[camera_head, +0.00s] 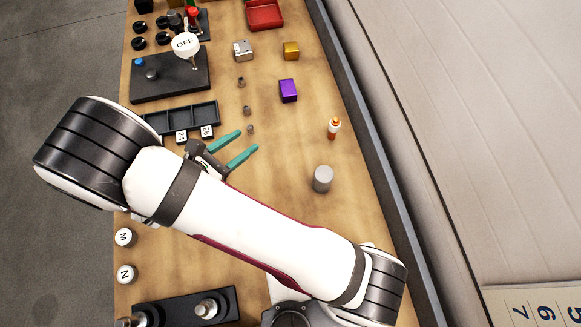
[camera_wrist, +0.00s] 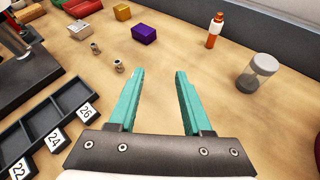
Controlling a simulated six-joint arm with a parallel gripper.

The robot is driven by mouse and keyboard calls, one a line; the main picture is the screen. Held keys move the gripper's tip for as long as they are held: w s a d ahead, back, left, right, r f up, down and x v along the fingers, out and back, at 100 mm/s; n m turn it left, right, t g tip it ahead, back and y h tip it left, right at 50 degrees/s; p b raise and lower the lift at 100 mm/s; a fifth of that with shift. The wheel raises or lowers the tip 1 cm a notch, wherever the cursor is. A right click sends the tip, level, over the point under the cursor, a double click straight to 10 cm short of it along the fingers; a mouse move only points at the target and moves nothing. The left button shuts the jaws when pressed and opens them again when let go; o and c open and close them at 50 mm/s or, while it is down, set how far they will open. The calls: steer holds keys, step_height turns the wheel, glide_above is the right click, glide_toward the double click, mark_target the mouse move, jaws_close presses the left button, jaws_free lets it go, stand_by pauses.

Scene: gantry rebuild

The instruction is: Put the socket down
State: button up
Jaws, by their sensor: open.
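My gripper (camera_head: 247,141) is open, with teal fingers apart and nothing between them in the wrist view (camera_wrist: 159,73). Several small grey metal pieces that look like sockets stand on the wooden table in a rough line. The wrist view shows two sockets, one (camera_wrist: 119,66) just left of my left finger and another (camera_wrist: 95,47) farther off. A third may be hidden there by a finger.
A dark compartment tray (camera_wrist: 62,92) with number labels lies left of my gripper. A purple block (camera_head: 288,90), a yellow block (camera_head: 291,50), an orange-white bottle (camera_head: 334,128) and a grey-topped cylinder (camera_head: 322,179) stand to the right. The table between them is clear.

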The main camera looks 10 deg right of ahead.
steer(key=s+d+r+m+g, duration=0.6)
steer(key=d+r+m+g, duration=0.2)
steer(key=d+m, duration=0.45)
steer(key=s+a+r+m+y, duration=0.1)
steer(key=s+r+m+y, duration=0.2)
steer(key=m, duration=0.6)
steer(key=s+a+r+m+y, duration=0.2)
steer(key=s+r+m+y, duration=0.1)
steer(key=s+m+y, duration=0.5)
steer(key=shift+s+r+m+g, duration=0.15)
steer(key=shift+s+m+g, duration=0.3)
steer(key=shift+s, duration=0.7)
